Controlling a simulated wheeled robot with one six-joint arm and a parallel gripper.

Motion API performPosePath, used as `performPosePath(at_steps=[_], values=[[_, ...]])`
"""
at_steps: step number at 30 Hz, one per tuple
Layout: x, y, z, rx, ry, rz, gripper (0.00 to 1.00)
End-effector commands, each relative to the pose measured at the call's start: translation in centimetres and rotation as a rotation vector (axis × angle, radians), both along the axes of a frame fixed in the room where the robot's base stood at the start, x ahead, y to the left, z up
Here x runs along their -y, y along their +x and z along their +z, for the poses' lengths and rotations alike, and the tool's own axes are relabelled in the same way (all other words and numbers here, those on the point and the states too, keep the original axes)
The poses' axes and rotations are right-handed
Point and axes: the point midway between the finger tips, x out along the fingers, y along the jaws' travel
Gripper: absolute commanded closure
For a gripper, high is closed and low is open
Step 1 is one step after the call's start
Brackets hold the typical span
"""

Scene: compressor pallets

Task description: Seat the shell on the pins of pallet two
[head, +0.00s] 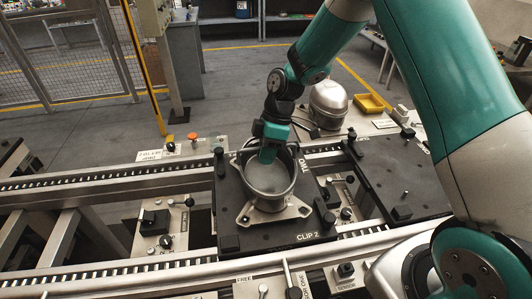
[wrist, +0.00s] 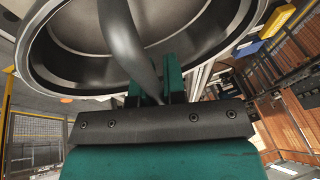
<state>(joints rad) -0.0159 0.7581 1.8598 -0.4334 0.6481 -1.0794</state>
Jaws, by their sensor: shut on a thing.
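The shell (head: 270,203) is an open grey cup with splayed, holed feet, upright over pallet two (head: 232,241), a black plate marked TWO and CLIP 2. In the wrist view my gripper's fingers (wrist: 156,80) close on a dark grey curved part, with the shell's round opening (wrist: 65,60) behind. The pins under the feet are hidden. I cannot tell whether the feet touch the plate.
Another black pallet (head: 405,182) lies to the right. A silver dome (head: 329,101) and a yellow tray (head: 371,103) stand behind. A clip post (head: 219,160) rises at the plate's far left corner. Conveyor rails (head: 100,182) run across, with a control box (head: 160,222) at left.

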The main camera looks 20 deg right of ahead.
Motion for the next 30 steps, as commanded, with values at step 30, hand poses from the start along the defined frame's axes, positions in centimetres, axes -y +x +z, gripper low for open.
performPosePath(at_steps=[30], values=[[0.0, 0.1, -1.6, 0.004, 0.001, 0.001, 0.66]])
